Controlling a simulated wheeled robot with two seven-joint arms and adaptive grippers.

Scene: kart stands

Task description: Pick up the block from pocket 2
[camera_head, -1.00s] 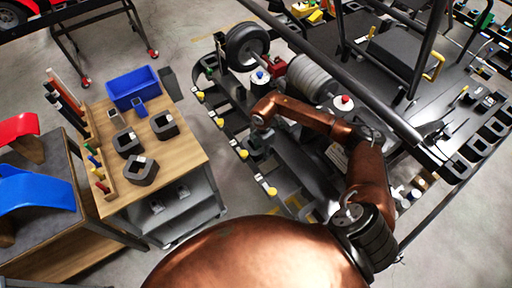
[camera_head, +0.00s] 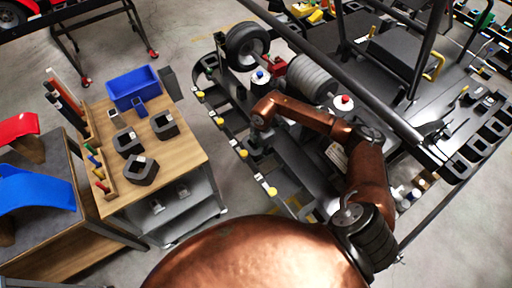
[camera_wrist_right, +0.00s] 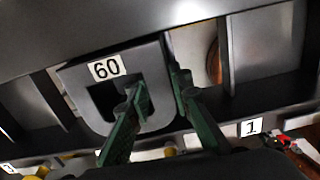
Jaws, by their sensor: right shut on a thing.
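A dark grey block (camera_wrist_right: 132,58) with a white "60" label and a U-shaped opening shows in the right wrist view. It sits in or just over a pocket of the dark rack (camera_wrist_right: 275,88); I cannot tell whether it is clear of it. My right gripper (camera_wrist_right: 160,90) has one green finger inside the opening and the other outside the right wall, and is shut on that wall. In the head view my right gripper (camera_head: 255,142) is small and dark over the kart stand's side rack; the block cannot be made out there. My left gripper is not in view.
A "1" label (camera_wrist_right: 250,127) is on the rack edge, right of the block. In the head view a wooden table (camera_head: 188,158) at left holds several dark hollow blocks and a blue bin (camera_head: 133,88). A long dark bar (camera_head: 330,75) crosses above my right arm. Floor between is clear.

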